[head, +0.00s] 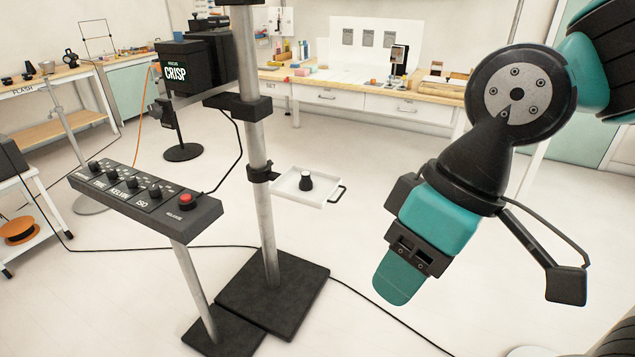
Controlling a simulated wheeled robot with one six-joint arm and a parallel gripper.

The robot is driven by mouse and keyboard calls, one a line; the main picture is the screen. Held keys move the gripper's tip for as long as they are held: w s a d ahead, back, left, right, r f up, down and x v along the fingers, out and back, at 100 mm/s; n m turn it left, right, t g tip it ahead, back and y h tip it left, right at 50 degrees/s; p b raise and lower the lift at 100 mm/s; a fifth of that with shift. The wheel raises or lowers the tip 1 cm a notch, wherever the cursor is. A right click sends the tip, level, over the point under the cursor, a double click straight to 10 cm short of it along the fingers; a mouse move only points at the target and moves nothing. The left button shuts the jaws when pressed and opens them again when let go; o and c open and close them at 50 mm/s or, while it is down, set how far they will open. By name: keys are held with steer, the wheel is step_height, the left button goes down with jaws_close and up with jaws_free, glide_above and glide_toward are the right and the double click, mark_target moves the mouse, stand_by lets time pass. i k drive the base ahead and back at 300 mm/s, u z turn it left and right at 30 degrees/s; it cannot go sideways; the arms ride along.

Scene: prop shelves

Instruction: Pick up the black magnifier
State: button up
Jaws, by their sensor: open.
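A small black flared piece with a pale top (306,181) stands upright on a small white tray (327,187) clamped to a grey pole. It looks like the black magnifier, a loupe shape, but it is small in this view. My gripper (399,278) hangs at the right, pointing down, in front of and to the right of the tray. It is open and apart from the black piece. It is seen side-on, so one teal finger hides the other, and nothing shows held in it.
A control panel (145,197) with knobs and a red button stands left of the pole (258,160). Dark items (30,70) sit on a left bench. Cables cross the floor. Open floor lies between the tray and the back benches.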

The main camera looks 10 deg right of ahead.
mark_target(306, 184)
steer(key=u, duration=0.2)
steer(key=i, duration=1.75)
steer(key=z, duration=0.3)
